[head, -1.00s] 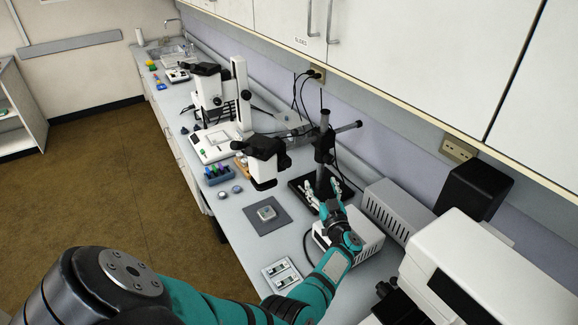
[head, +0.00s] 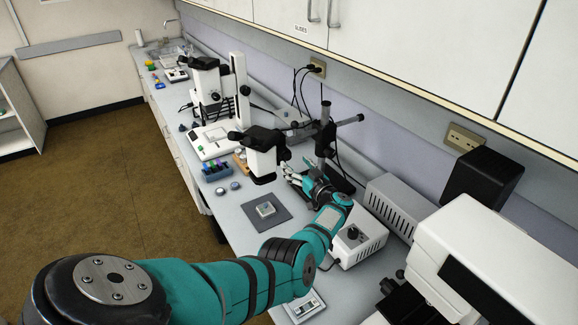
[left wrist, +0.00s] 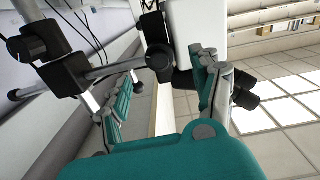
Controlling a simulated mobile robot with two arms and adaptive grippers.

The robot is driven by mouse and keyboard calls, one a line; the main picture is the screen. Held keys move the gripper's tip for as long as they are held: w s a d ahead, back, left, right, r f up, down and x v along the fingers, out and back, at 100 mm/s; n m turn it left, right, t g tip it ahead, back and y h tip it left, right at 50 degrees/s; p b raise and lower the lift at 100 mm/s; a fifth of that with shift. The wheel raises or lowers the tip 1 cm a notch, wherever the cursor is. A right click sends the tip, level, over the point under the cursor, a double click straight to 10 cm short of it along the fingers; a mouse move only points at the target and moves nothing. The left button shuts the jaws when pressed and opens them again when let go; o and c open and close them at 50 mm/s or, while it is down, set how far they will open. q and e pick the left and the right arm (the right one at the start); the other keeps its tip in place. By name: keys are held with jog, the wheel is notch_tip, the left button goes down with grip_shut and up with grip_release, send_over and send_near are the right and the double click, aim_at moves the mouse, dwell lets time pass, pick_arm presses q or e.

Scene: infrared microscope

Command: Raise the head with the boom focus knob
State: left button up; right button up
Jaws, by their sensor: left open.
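The boom microscope's head (head: 262,162) is white with black eyepieces and hangs over the bench on a horizontal boom. Its upright post (head: 325,140) stands behind it. My left gripper (head: 294,168) is open and empty, just right of the head. In the left wrist view, the white head (left wrist: 197,28) is beyond my open fingers (left wrist: 152,85). A dark round knob-like part (left wrist: 160,62) shows between them at the end of the grey boom (left wrist: 115,68). I cannot tell whether a finger touches it. My right gripper is out of view.
A white control box (head: 358,243) and a grey vented box (head: 392,205) stand to the right. Another microscope (head: 240,90) is farther back. A large white instrument (head: 480,255) fills the lower right.

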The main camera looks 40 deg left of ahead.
aim_at(289, 157)
pick_arm(q)
jog(key=b+x, duration=0.1)
jog(key=x, duration=0.1)
jog(key=b+x, duration=0.1)
jog(key=x, duration=0.1)
jog(key=shift+f, duration=0.25)
jog(key=shift+w+a+r+b, duration=0.2)
jog(key=shift+a+b, duration=0.25)
jog(key=shift+a, duration=0.05)
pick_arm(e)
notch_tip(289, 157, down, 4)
pick_arm(q)
jog(key=c, duration=1.2)
